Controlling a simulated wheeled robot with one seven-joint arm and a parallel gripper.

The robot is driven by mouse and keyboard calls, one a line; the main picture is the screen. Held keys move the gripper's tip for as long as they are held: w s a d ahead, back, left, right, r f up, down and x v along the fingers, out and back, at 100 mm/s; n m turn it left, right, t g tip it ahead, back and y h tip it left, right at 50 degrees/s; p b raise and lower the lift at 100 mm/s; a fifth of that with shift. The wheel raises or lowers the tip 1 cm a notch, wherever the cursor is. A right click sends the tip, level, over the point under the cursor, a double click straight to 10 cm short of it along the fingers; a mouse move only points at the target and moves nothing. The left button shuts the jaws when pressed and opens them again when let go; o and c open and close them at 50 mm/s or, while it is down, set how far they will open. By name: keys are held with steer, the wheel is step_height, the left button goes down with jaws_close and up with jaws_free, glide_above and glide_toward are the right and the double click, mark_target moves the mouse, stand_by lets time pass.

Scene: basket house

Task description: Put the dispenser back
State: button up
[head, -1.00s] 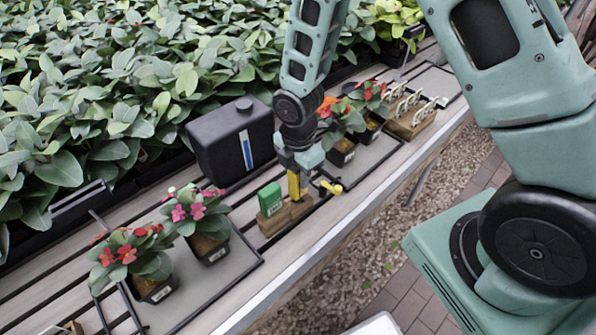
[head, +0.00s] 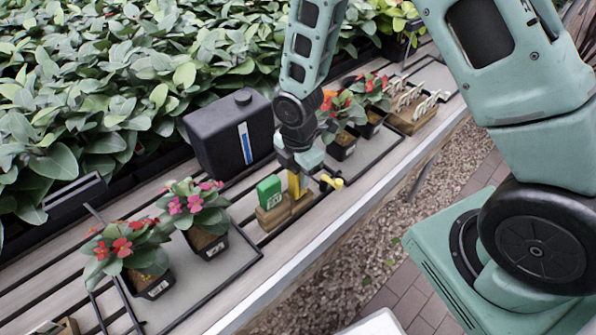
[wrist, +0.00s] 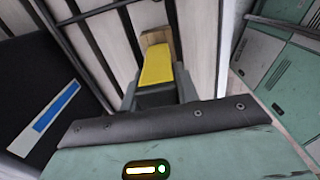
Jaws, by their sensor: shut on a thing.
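The yellow dispenser (head: 296,186) stands at the right part of a small wooden holder (head: 272,217) on the slatted bench. A small yellow piece (head: 333,181) sticks out to the right beside my gripper. My gripper (head: 300,168) is above the holder, pointing down, and is shut on the dispenser's upper part. In the wrist view the dispenser (wrist: 157,66) lies between the fingers, with the wooden holder (wrist: 155,37) showing at its far end. The dispenser's lower end is against or in the holder; I cannot tell how deep it sits. A green labelled block (head: 270,192) is in the holder's left part.
A black canister (head: 230,137) with a blue-white strip stands behind the holder. Potted flowers stand on trays to the left (head: 205,222) and right (head: 341,128). A wooden rack (head: 411,117) is farther right. The bench's front edge (head: 315,235) is clear.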

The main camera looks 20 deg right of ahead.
stand_by(0.4)
steer(key=o, duration=0.9)
steer(key=shift+o, duration=0.2)
step_height(320, 180, up, 17)
steer(key=s+a+r+m, duration=0.2)
steer(key=s+a+m, duration=0.1)
steer(key=s+m, duration=0.4)
steer(key=s+a+r+m, duration=0.3)
steer(key=s+m, duration=0.4)
steer(key=s, duration=0.6)
steer(key=shift+a+r+y, duration=0.2)
steer(key=shift+y, duration=0.1)
